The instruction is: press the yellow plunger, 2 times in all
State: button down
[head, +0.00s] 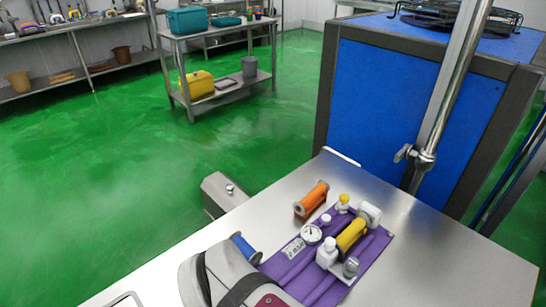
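A purple mat (378,243) lies on the steel table with a small assembly on it. A yellow cylinder (351,237) lies between white end pieces. A small yellow knob (343,200) stands just behind it on a white base. I cannot tell for certain which yellow part is the plunger, or whether either is pressed in. A round white gauge (311,234) sits to the left. Part of my grey arm covers the table at the bottom, left of the assembly. My gripper's fingers do not show, and no contact with the yellow parts is visible.
An orange cylinder (312,197) and a blue spool-like piece (245,249) are near the mat. A metal post (450,90) with a clamp rises behind the table, before a blue cabinet (405,105). The table's right side (455,255) is clear.

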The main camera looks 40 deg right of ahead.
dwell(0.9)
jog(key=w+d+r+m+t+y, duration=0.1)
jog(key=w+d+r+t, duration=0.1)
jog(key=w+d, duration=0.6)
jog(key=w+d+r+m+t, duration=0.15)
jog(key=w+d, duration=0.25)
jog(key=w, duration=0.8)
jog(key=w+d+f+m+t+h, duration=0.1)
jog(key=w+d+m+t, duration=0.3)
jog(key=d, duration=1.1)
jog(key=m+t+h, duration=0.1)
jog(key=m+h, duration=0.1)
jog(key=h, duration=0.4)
send_over(346, 199)
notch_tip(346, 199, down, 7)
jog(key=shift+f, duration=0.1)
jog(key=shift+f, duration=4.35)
